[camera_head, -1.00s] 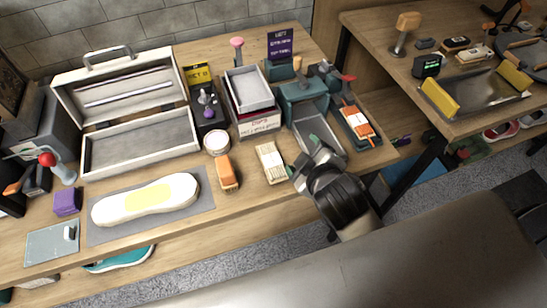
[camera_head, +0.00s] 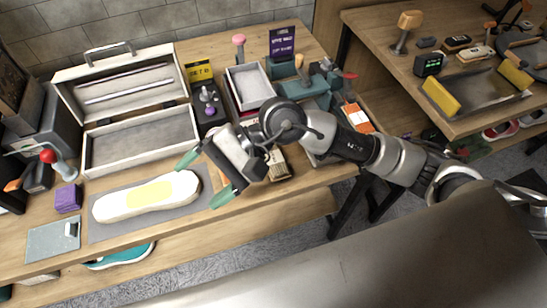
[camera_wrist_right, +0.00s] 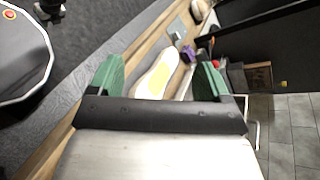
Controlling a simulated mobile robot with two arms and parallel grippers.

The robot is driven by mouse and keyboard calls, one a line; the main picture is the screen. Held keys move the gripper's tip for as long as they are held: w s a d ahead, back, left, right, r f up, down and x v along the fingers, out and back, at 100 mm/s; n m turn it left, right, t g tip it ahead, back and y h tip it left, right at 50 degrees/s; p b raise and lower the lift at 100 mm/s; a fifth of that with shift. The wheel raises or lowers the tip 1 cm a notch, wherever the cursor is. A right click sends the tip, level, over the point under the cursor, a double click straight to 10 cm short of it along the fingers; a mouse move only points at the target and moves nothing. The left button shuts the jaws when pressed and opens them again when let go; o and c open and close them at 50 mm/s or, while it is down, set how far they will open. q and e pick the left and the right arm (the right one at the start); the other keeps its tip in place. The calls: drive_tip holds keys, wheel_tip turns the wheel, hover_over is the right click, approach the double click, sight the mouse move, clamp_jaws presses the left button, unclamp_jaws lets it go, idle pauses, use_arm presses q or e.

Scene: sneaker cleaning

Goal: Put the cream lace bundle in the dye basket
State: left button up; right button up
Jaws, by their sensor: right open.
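The cream lace bundle (camera_head: 278,166) lies near the table's front edge in the head view, partly hidden behind my right wrist. My right gripper (camera_head: 205,178) is open and empty, its green-tipped fingers spread left of the bundle, near the heel of the white shoe sole. In the right wrist view, the open fingers (camera_wrist_right: 155,78) frame the sole, and no lace bundle can be made out. I cannot tell for sure which container is the dye basket. A dark red box with a grey tray (camera_head: 250,84) on it stands behind the bundle, its front largely hidden by my arm.
The white sole (camera_head: 146,197) lies on a grey mat (camera_head: 107,229). An open case (camera_head: 140,140) stands at the back left, a purple box (camera_head: 67,198) at the left. Blue-green tools stand behind my forearm. A second table (camera_head: 380,62) is at the right.

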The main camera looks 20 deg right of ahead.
drive_tip(key=w+d+f+n+t+h, duration=0.1)
drive_tip(key=w+d+f+n+h, duration=0.35)
drive_tip(key=d+h, duration=0.25)
drive_tip(key=n+t+h, duration=0.2)
drive_tip(key=h, duration=0.4)
approach(278, 168)
drive_tip(key=f, duration=0.2)
drive_tip(key=f+p, duration=0.1)
drive_tip(key=shift+d+f, duration=0.25)
drive_tip(key=shift+f, duration=0.1)
drive_tip(key=f, duration=0.2)
drive_tip(key=f+p, duration=0.2)
drive_tip(key=f, duration=0.1)
drive_tip(key=shift+a+f, duration=0.25)
drive_tip(key=shift+f, duration=0.3)
drive_tip(key=c, duration=1)
